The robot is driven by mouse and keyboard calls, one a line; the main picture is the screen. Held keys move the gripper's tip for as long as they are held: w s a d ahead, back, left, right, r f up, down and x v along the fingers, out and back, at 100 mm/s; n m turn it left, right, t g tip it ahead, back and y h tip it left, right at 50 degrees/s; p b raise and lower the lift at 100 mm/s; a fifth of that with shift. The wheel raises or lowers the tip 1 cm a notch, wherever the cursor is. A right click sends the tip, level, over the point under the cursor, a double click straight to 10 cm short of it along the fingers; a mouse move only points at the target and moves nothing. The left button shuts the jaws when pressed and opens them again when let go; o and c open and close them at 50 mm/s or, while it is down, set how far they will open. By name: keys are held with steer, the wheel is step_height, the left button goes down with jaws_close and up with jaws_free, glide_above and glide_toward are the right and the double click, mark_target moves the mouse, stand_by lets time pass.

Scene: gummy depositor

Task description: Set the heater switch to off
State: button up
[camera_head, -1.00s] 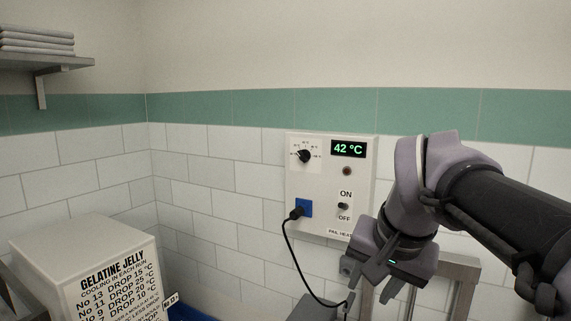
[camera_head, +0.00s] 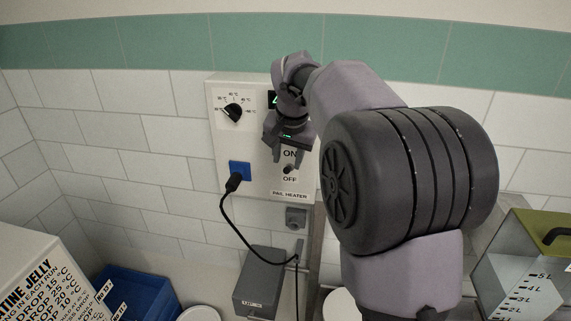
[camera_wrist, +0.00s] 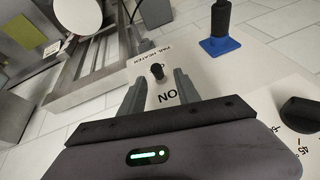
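The heater switch (camera_head: 288,170) is a small dark toggle on the white pail heater panel (camera_head: 225,143), between the ON and OFF labels. In the wrist view the switch (camera_wrist: 157,71) stands just beyond the fingertips, with the ON label between the fingers. I cannot tell which way its lever leans. My gripper (camera_head: 289,157) is in front of the panel, just above the switch. Its fingers are apart with nothing between them, as the wrist view (camera_wrist: 163,78) shows. Whether a finger touches the panel is unclear. OFF is mostly hidden in the wrist view.
A black dial (camera_head: 233,112) and a blue socket (camera_head: 239,170) with a plugged black cable sit left of the switch. A grey box (camera_head: 262,282) and a blue bin (camera_head: 140,293) are below.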

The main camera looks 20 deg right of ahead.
mark_target(288, 168)
steer(key=shift+d+f, duration=0.2)
steer(key=shift+f, duration=1)
steer(key=shift+w+f, duration=0.3)
steer(key=shift+w, duration=0.25)
steer(key=shift+s+r, duration=0.1)
steer(key=shift+s, duration=0.15)
jaws_close()
